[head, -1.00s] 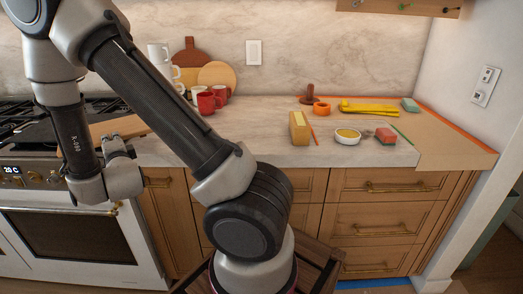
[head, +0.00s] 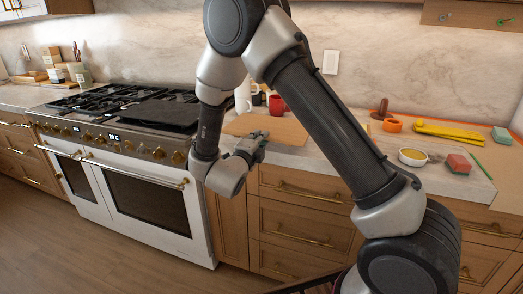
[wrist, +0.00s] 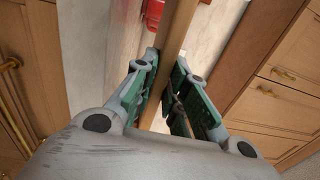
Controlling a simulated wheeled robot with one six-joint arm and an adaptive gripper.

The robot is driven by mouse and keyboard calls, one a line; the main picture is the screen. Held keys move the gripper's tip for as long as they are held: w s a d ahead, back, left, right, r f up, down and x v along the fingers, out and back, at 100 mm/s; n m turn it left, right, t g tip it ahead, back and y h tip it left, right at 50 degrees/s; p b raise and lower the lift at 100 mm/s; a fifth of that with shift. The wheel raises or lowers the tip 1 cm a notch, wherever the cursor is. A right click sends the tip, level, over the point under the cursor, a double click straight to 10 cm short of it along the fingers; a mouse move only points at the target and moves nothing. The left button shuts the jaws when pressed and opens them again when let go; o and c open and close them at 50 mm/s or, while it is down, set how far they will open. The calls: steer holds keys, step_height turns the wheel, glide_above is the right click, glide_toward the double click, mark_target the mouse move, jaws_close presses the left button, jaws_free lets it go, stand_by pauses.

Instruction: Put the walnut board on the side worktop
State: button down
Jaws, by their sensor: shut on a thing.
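My gripper (head: 256,139) is shut on the near edge of a flat brown board (head: 274,129), which I take for the walnut board. The board lies roughly level over the worktop (head: 308,160) right of the stove; I cannot tell whether it touches it. In the wrist view the board (wrist: 180,25) stands edge-on between the green-padded fingers of my gripper (wrist: 166,80). Another worktop (head: 22,97) lies left of the stove; I cannot tell which is the side worktop.
A stove (head: 120,120) with black grates stands left of my gripper. A red mug (head: 277,104) is behind the board. A white bowl (head: 412,157), an orange ring (head: 392,125) and a yellow item (head: 450,133) are at right. Wooden blocks (head: 55,73) stand at far left.

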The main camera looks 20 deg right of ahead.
steer(key=shift+f, duration=2.05)
steer(key=shift+f, duration=0.1)
steer(key=c, duration=1.4)
jaws_free()
steer(key=shift+f, duration=0.1)
steer(key=shift+c, duration=0.2)
steer(key=v, duration=1.2)
